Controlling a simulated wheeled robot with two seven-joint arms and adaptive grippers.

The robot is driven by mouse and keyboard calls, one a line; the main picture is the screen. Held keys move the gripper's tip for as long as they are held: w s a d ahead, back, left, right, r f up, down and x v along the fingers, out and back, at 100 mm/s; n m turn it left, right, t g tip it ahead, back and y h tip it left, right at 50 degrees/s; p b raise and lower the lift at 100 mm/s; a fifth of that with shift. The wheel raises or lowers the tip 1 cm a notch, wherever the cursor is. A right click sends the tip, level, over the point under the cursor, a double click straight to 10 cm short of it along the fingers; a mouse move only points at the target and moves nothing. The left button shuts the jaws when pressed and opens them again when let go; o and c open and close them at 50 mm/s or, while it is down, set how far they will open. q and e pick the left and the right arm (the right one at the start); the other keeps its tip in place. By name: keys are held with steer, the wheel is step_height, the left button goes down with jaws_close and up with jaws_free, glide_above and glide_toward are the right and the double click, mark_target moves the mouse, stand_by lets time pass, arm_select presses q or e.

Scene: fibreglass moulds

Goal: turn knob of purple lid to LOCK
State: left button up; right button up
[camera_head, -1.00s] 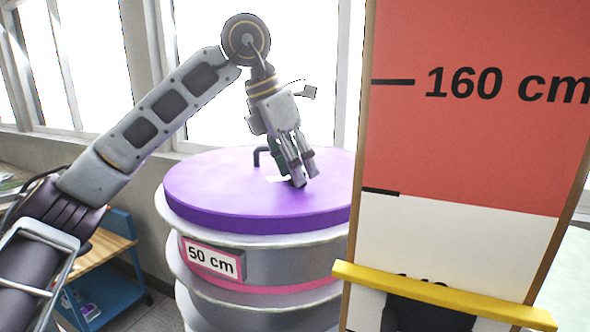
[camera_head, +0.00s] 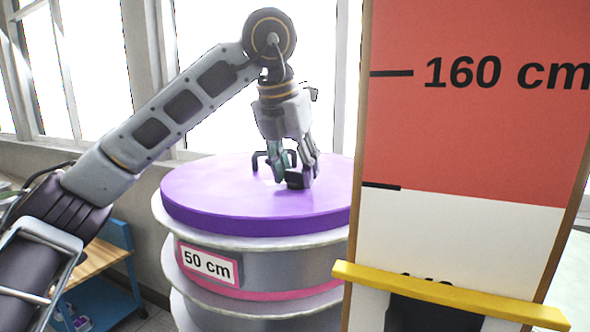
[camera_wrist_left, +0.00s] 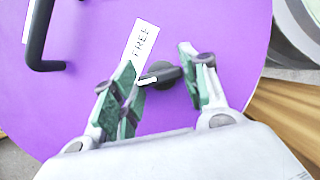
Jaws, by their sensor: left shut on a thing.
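The purple lid (camera_head: 215,195) lies flat on top of a round grey mould. Its black knob (camera_wrist_left: 163,74) has a white pointer mark towards the left finger, close to the lower end of the white FREE label (camera_wrist_left: 139,45). The knob also shows in the head view (camera_head: 297,180). My left gripper (camera_wrist_left: 165,80) reaches down with one finger on each side of the knob and is shut on it; in the wrist view some gap shows by the right finger. No LOCK label is readable. My right gripper is not in view.
A black handle (camera_wrist_left: 40,45) stands up from the lid beside the knob. A tall red and white height board (camera_head: 470,130) with a yellow bar (camera_head: 440,293) stands close at the right. A blue and wooden cart (camera_head: 100,265) is at lower left, with windows behind.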

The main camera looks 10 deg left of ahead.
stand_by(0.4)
arm_select(q)
steer(key=o, duration=1)
steer(key=shift+o, duration=0.2)
steer(key=v, duration=1.2)
stand_by(0.4)
